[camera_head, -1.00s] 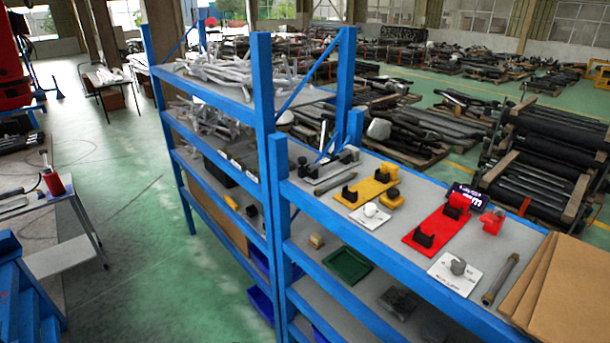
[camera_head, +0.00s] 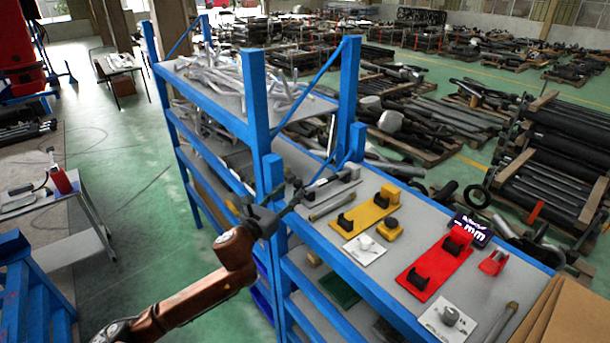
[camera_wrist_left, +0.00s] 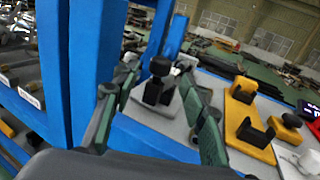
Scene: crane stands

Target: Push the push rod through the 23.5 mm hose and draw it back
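My left gripper (camera_head: 291,200) reaches over the near-left corner of the shelf top. In the left wrist view its two green-faced fingers (camera_wrist_left: 158,88) are apart, with nothing held. A black knob on a black holder (camera_wrist_left: 158,82) shows between them, a little beyond; I cannot tell if it is the push rod's handle. In the head view a grey bar with black parts (camera_head: 330,183) lies beside the fingers. A grey tube (camera_head: 333,206) lies in front of it, another (camera_head: 497,325) at the right. Which is the 23.5 mm hose cannot be read. My right gripper is out of view.
A purple sign (camera_head: 472,228) stands behind the red plate. Blue uprights (camera_head: 272,190) stand close to my left gripper. Cardboard (camera_head: 560,315) is at right.

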